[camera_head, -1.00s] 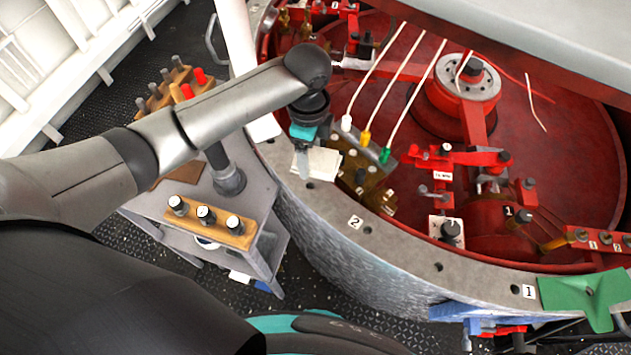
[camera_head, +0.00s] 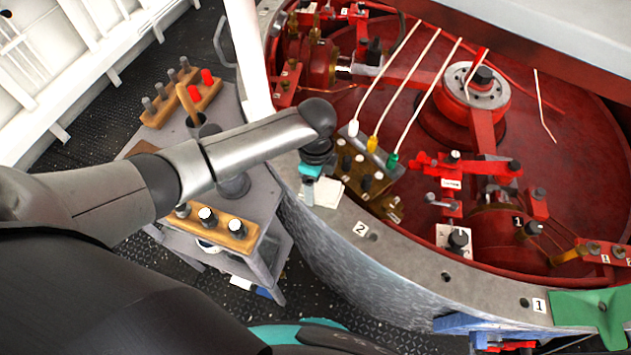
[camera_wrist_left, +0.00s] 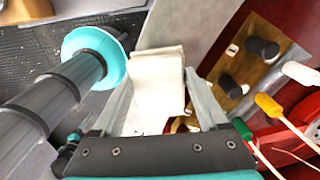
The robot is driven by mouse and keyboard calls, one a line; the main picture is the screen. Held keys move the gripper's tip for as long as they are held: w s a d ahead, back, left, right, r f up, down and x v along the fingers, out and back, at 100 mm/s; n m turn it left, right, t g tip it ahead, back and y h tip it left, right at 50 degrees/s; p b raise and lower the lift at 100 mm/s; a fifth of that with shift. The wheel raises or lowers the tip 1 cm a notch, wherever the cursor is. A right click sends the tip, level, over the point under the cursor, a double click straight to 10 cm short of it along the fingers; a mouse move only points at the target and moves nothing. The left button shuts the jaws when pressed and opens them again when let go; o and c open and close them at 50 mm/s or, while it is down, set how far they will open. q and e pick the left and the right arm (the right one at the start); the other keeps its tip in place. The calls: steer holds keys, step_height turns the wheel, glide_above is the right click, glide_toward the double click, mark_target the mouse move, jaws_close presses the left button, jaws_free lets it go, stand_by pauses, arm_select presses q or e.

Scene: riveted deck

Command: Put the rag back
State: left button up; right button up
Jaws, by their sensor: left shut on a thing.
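A white folded rag (camera_head: 328,191) is at the grey rim (camera_head: 345,228) of the red round machine, beside a brass block with dark knobs. In the left wrist view the rag (camera_wrist_left: 158,85) sits between the two fingers. My left gripper (camera_head: 308,192) points down over the rim and is shut on this rag; its fingers partly cover it in the head view. I cannot tell whether the rag still touches the rim. A green cloth (camera_head: 585,312) lies draped over the rim at the far right. My right gripper is not in view.
The brass block (camera_head: 362,180) with white, yellow and green plugs stands right beside the gripper. A grey cart (camera_head: 262,205) to the left carries wooden racks (camera_head: 222,232) of knobs and pegs. The rim between the labels 2 and 1 is mostly clear.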

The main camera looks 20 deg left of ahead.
arm_select(q)
steer(key=shift+f, duration=0.1)
steer(key=o, duration=1.2)
step_height(320, 180, up, 12)
steer(key=shift+r+p, duration=0.15)
steer(key=shift+p, duration=1)
